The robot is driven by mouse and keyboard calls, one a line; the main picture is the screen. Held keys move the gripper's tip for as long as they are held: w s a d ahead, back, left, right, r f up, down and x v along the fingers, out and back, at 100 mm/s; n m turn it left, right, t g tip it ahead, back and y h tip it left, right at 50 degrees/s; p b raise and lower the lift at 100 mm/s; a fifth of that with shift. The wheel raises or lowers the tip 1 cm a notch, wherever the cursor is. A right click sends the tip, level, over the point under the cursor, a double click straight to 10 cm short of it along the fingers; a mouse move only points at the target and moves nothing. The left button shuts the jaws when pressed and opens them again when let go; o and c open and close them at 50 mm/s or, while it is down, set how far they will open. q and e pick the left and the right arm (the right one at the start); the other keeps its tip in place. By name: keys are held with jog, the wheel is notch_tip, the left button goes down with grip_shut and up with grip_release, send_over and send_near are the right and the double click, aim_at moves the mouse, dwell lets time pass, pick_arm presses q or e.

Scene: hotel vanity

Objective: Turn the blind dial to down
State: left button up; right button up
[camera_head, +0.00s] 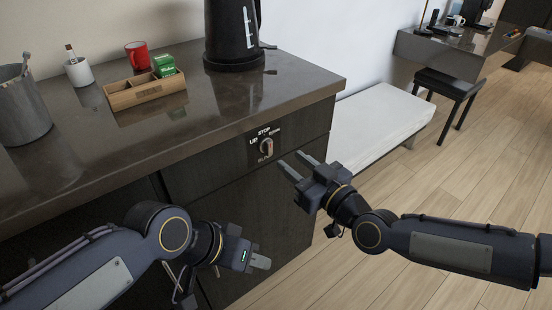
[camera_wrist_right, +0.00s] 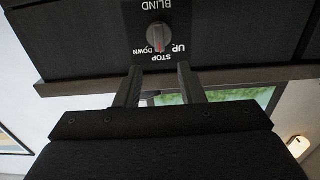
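The blind dial (camera_head: 266,147) is a grey knob with a reddish mark on a black plate on the dark cabinet front. The plate reads UP at left, STOP on top and DOWN at right. In the right wrist view the dial (camera_wrist_right: 158,36) appears upside down, its mark roughly toward STOP. My right gripper (camera_head: 297,163) is open and empty, just right of and below the dial, apart from it. Its two fingers (camera_wrist_right: 161,86) point toward the plate in the wrist view. My left gripper (camera_head: 262,262) is low before the cabinet; its finger gap is not clear.
The countertop (camera_head: 210,125) overhangs the dial. On it stand a black kettle (camera_head: 232,35), a wooden box (camera_head: 146,91), a red mug (camera_head: 138,55), a white cup (camera_head: 78,71) and a grey bin (camera_head: 22,108). A white bench (camera_head: 380,120) is at right.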

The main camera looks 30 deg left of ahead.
aim_at(270, 145)
jog(key=x, duration=0.7)
jog(key=shift+c, duration=0.2)
grip_shut()
